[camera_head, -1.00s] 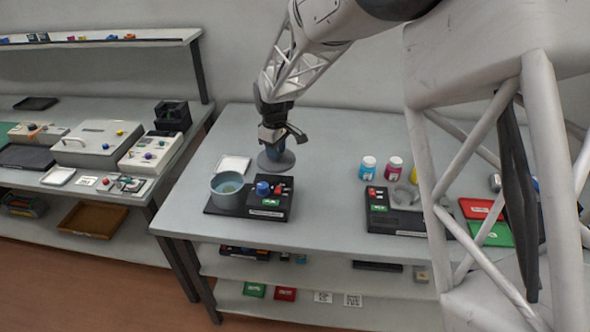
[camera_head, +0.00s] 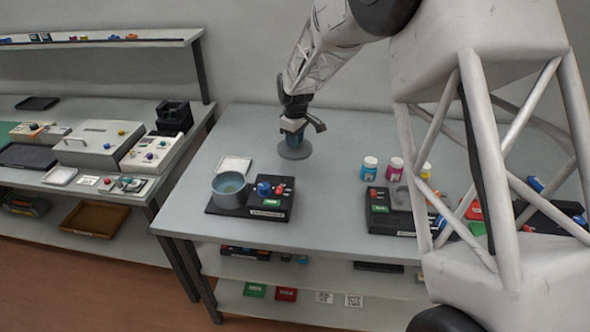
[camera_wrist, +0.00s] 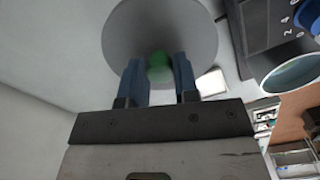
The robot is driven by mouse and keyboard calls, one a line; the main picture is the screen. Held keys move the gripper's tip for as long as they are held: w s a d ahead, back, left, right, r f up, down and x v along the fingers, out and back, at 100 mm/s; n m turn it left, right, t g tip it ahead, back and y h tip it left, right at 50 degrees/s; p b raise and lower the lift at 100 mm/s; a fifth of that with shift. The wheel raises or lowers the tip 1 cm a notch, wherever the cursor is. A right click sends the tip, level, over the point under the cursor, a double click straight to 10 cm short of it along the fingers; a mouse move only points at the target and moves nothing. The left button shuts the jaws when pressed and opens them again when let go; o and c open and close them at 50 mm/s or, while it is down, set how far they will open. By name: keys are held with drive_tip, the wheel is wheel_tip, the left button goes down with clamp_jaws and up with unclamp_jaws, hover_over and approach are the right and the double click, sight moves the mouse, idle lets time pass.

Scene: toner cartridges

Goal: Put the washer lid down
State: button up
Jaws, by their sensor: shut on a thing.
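The washer lid is a round grey disc (camera_head: 294,153) behind and right of the washer in the head view. Its disc (camera_wrist: 122,35) and blurred green knob (camera_wrist: 160,66) show in the wrist view. My gripper (camera_head: 298,138) is shut on the knob, with its blue fingers on both sides of it. I cannot tell whether the disc touches the table. The washer (camera_head: 230,192) is a grey open tub with bluish contents on a black base with a blue knob. Its rim also shows at the right of the wrist view (camera_wrist: 292,72).
A pale square tray (camera_head: 235,165) lies behind the washer. A second black device (camera_head: 395,222) and several small bottles (camera_head: 370,169) stand to the right. The table (camera_head: 330,185) is bare between the lid and the bottles. A side bench with devices stands at left.

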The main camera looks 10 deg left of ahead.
drive_tip(key=shift+f, duration=3)
drive_tip(key=shift+f, duration=0.1)
drive_tip(key=shift+f, duration=1.75)
drive_tip(key=shift+f, duration=0.1)
drive_tip(key=o, duration=0.9)
drive_tip(key=shift+o, duration=0.2)
wheel_tip(320, 180, up, 12)
drive_tip(key=shift+r, duration=0.1)
